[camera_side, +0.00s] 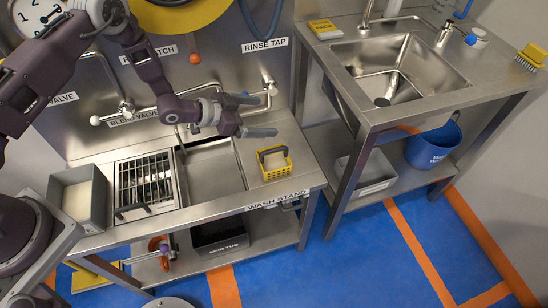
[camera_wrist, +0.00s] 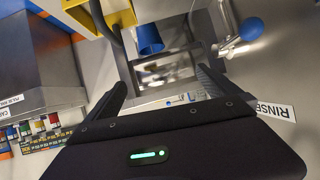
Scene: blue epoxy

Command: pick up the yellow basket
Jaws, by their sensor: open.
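The yellow basket (camera_side: 275,166) is small, with a dark arched handle and something pale inside. It stands upright on the right end of the steel wash stand, in the side view. My gripper (camera_side: 269,115) is above the stand, behind and higher than the basket, and its fingers point to the right. The fingers are apart with nothing between them, and they do not touch the basket. In the wrist view the two dark fingers (camera_wrist: 160,82) are spread wide.
A sunken steel basin (camera_side: 213,168), a grated tray (camera_side: 146,184) and a grey bin (camera_side: 80,197) lie left of the basket. A tap (camera_side: 268,85) juts from the wall near my gripper. A sink table (camera_side: 400,70) stands to the right, with a blue bucket (camera_side: 433,146) below.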

